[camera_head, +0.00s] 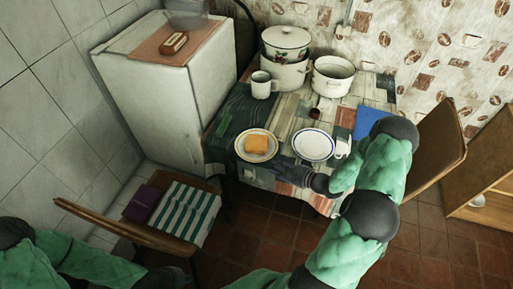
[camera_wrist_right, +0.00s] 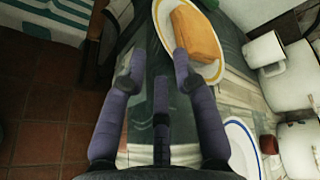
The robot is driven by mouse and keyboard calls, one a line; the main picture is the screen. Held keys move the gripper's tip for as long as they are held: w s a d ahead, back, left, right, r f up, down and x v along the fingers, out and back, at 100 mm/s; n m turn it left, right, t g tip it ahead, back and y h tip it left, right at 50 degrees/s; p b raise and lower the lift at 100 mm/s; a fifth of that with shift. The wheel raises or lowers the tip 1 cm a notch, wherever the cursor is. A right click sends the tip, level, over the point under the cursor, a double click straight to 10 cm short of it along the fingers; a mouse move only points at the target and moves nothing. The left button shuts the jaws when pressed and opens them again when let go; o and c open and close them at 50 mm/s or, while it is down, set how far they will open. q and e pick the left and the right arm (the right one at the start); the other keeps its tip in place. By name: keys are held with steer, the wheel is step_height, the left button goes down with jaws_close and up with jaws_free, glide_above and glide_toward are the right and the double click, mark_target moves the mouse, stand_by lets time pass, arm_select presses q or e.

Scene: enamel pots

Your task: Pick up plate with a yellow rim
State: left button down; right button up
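The plate with a yellow rim (camera_head: 244,152) lies on the table near its front edge, with an orange-tan block-shaped piece (camera_head: 256,144) on it. The plate also shows at the top of the right wrist view (camera_wrist_right: 219,62). My right gripper (camera_head: 286,172) is at the table's front edge, just right of and in front of this plate. In the wrist view its fingers (camera_wrist_right: 165,72) are spread and empty, and one overlaps the near rim in the picture; contact cannot be told. My left gripper (camera_head: 165,278) is low at the bottom left, away from the table, its fingers unclear.
A blue-rimmed plate (camera_head: 313,145) lies right of the yellow-rimmed one, beside a white mug (camera_head: 343,148). Pots (camera_head: 333,77) and another mug (camera_head: 262,85) stand behind. A chair with a striped cloth (camera_head: 182,213) is at the front left, another chair (camera_head: 437,147) at the right.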

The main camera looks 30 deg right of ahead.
mark_target(257, 160)
steer(key=b+x, duration=0.3)
steer(key=x, duration=0.5)
steer(key=shift+w, duration=0.2)
steer(key=shift+a+f, duration=0.1)
jaws_close()
